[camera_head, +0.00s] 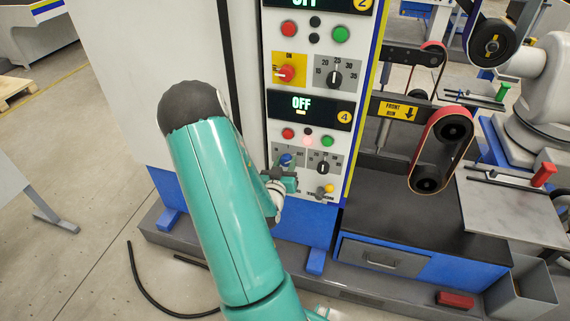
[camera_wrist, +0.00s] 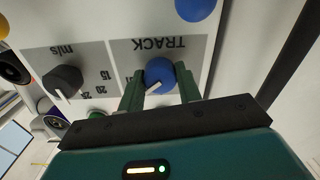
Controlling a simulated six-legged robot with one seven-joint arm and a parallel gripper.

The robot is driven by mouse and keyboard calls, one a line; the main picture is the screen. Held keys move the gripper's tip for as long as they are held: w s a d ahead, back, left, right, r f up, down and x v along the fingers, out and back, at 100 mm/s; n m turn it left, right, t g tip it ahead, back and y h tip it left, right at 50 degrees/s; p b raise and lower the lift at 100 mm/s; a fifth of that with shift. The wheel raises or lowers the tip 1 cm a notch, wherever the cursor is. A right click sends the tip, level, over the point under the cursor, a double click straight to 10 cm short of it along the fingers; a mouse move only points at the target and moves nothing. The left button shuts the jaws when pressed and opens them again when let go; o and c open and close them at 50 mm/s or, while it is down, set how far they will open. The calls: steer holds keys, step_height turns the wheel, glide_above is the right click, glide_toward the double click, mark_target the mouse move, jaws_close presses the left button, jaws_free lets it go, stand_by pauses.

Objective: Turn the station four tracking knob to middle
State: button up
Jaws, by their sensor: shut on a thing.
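The blue tracking knob (camera_wrist: 160,72) sits on a grey plate labelled TRACK (camera_wrist: 160,48), upside down in the wrist view. My gripper (camera_wrist: 159,86) is shut on the knob, with one green finger on each side of it. The knob's white pointer slants to the lower left in the wrist view. The scale by the pointer is largely hidden behind my gripper. In the head view the blue knob (camera_head: 286,159) shows below the station 4 display (camera_head: 303,106), which reads OFF. My gripper (camera_head: 284,174) is at the knob there.
A black m/s speed knob (camera_head: 323,168) is beside the tracking knob. Red (camera_head: 288,133) and green (camera_head: 326,141) buttons are above. A yellow knob (camera_head: 328,188) is below right. Another blue round part (camera_wrist: 196,8) is close by. A belt sander (camera_head: 440,150) stands to the right.

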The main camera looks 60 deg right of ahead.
steer(key=n, duration=1)
steer(key=shift+d, duration=0.1)
stand_by(0.5)
steer(key=o, duration=1)
steer(key=shift+a, duration=0.2)
